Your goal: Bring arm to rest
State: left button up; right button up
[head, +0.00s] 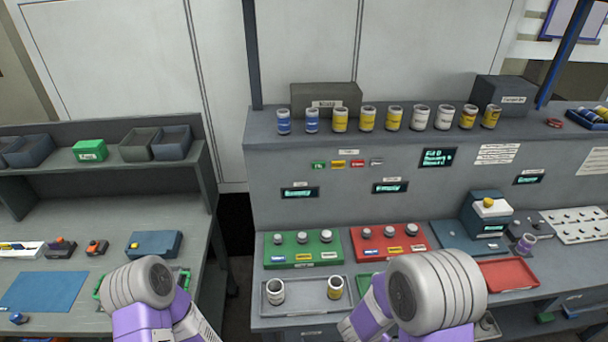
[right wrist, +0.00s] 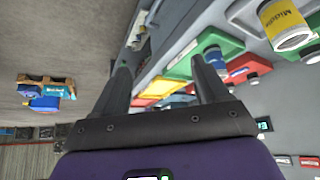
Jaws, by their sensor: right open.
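My right gripper (right wrist: 160,64) shows in the right wrist view with its two dark fingers spread apart and nothing between them. Beyond the fingers, the bench and its coloured trays appear tilted. In the head view, my two arms come in at the bottom edge, with ribbed grey joints and purple links. The left arm is at the front of the left bench and the right arm is in front of the right bench. Neither gripper's fingers can be made out in the head view.
The right bench holds a green tray (head: 331,254), a red tray (head: 425,246), a grey tray (head: 306,306) with two jars and a dark blue device (head: 478,222). Several jars line its shelf. The left bench has a blue mat (head: 45,291). A dark gap separates the benches.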

notch_tip(320, 180, down, 9)
jog(key=a+n+y+b, duration=0.1)
jog(key=n+y+b, duration=0.1)
jog(key=b, duration=0.1)
pick_arm(q)
notch_tip(320, 180, down, 12)
jog(key=w+b, duration=0.1)
jog(key=b, duration=0.7)
jog(key=shift+w+f, duration=0.15)
jog(key=shift+f, duration=0.05)
pick_arm(e)
jog(key=s+a+f+n+g+y, duration=0.2)
jog(key=s+a+f+y, duration=0.1)
jog(key=f, duration=0.5)
jog(key=s+a+f+n+g+y, duration=0.1)
jog(key=s+a+f+n+y, duration=0.2)
jog(key=s+f, duration=0.4)
jog(key=a+y, duration=0.1)
jog(key=a, duration=0.1)
jog(key=shift+a+f+g, duration=0.35)
jog(key=shift+f+g, duration=0.05)
